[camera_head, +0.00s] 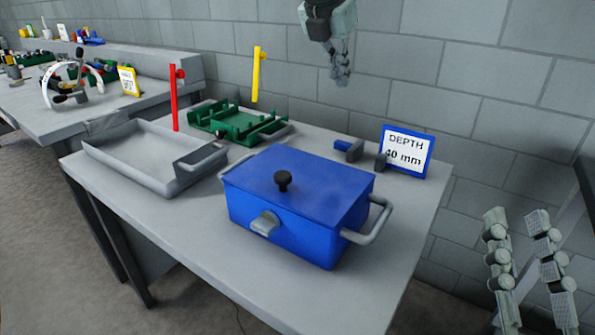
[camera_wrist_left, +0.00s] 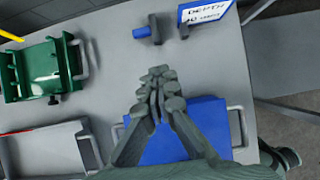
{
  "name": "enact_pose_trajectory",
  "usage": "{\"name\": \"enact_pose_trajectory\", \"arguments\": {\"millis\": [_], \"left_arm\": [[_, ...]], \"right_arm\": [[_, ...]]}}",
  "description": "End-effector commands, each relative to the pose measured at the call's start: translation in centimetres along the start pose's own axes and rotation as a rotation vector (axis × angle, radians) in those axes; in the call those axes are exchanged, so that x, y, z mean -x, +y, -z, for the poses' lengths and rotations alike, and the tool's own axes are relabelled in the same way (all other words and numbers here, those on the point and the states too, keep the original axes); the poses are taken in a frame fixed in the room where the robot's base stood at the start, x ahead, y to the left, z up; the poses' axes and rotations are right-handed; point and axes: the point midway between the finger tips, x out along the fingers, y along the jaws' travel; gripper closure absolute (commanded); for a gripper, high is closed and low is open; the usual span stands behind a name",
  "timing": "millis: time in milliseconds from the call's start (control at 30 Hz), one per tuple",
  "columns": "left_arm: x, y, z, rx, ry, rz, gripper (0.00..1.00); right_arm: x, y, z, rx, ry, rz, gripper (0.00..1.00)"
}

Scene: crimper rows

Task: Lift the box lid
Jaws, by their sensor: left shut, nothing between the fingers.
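The blue box (camera_head: 285,232) stands on the grey table with its flat blue lid (camera_head: 325,190) down on it. A black knob (camera_head: 283,180) rises from the lid. A grey latch (camera_head: 265,223) is on the front, and grey handles (camera_head: 375,222) are at the sides. My left gripper (camera_head: 341,76) is shut and empty, high above the table behind the box. In the left wrist view its closed fingers (camera_wrist_left: 158,85) hide part of the blue box (camera_wrist_left: 205,115), and the knob is not visible. My right gripper (camera_head: 517,217) is open and empty, right of the table.
A grey tray (camera_head: 125,160) and a green fixture (camera_head: 235,125) lie left of the box. Red (camera_head: 174,98) and yellow (camera_head: 257,75) posts stand behind. A "DEPTH 40 mm" sign (camera_head: 407,152) and a small blue-grey part (camera_head: 348,150) are behind the box. The front table area is clear.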

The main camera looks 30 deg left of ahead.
Motion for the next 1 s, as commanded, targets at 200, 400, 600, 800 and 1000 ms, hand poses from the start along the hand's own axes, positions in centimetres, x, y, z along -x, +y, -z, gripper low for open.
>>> {"name": "enact_pose_trajectory", "arguments": {"millis": [200, 400, 600, 800, 1000], "left_arm": [[-0.7, 0.1, -1.3, 0.005, 0.003, 0.001, 1.0], [-1.2, -0.1, -2.7, -0.001, 0.001, 0.002, 1.0], [-1.5, 0.1, -3.6, 0.003, 0.001, 0.0, 1.0], [-1.5, 0.1, -3.7, 0.003, 0.001, 0.0, 1.0], [-1.5, 0.1, -3.6, 0.003, 0.001, -0.001, 0.84]], "right_arm": [[-0.1, 0.0, 0.2, 0.0, 0.0, 0.0, 0.69], [-0.1, 0.0, 0.1, 0.0, 0.0, 0.0, 0.69], [-0.1, 0.0, 0.1, 0.0, 0.0, 0.0, 0.69], [-0.1, 0.0, 0.1, 0.0, 0.0, 0.0, 0.69], [-0.1, 0.0, 0.1, 0.0, 0.0, 0.0, 0.69]]}}
